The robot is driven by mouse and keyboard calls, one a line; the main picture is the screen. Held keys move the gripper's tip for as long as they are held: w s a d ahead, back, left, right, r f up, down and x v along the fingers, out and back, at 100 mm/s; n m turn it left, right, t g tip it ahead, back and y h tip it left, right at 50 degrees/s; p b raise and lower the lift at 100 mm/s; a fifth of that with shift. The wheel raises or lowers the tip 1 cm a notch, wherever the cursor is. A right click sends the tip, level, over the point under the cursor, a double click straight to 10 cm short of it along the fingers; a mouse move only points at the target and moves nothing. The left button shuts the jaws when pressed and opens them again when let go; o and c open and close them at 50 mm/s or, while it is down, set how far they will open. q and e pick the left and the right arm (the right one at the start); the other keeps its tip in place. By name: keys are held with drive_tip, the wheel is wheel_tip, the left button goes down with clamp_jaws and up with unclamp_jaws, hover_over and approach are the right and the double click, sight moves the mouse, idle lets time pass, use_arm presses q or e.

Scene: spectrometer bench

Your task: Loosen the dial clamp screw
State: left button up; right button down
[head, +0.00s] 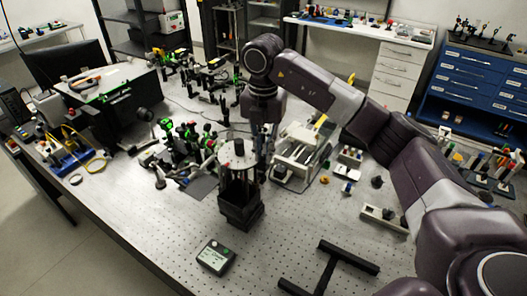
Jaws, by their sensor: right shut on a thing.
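A round grey dial plate (238,152) sits on top of a dark instrument with a black square base (241,215) near the middle of the bench. My right arm reaches in from the right, and its gripper (263,172) points down at the right side of the dial. The gripper is shut at the dial's edge, where the clamp screw is. The screw itself is too small and too covered to make out. My left gripper is not in view.
Green-marked optics mounts (190,140) crowd the left. A white-and-grey device (301,152) stands behind right.

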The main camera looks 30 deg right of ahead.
drive_tip(key=shift+f+n+b, duration=0.1)
drive_tip(key=shift+n+b, duration=1)
drive_tip(key=shift+n, duration=0.3)
drive_tip(key=n+b, duration=0.1)
drive_tip(key=n, duration=0.1)
drive_tip(key=shift+n, duration=0.3)
drive_tip(key=n+b, duration=0.1)
drive_tip(key=n, duration=0.1)
drive_tip(key=shift+n+b, duration=0.4)
drive_tip(key=n+b, duration=0.1)
drive_tip(key=n, duration=0.2)
drive_tip(key=shift+n, duration=0.3)
drive_tip(key=n+b, duration=0.1)
drive_tip(key=n, duration=0.2)
drive_tip(key=shift+n, duration=0.3)
drive_tip(key=n, duration=0.3)
drive_tip(key=shift+n+b, duration=0.3)
drive_tip(key=n, duration=0.3)
drive_tip(key=shift+r+n, duration=0.2)
drive_tip(key=shift+n, duration=0.1)
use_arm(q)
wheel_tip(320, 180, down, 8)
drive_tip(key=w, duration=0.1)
use_arm(e)
drive_tip(key=shift+n, duration=1.6)
drive_tip(key=shift+w, duration=0.1)
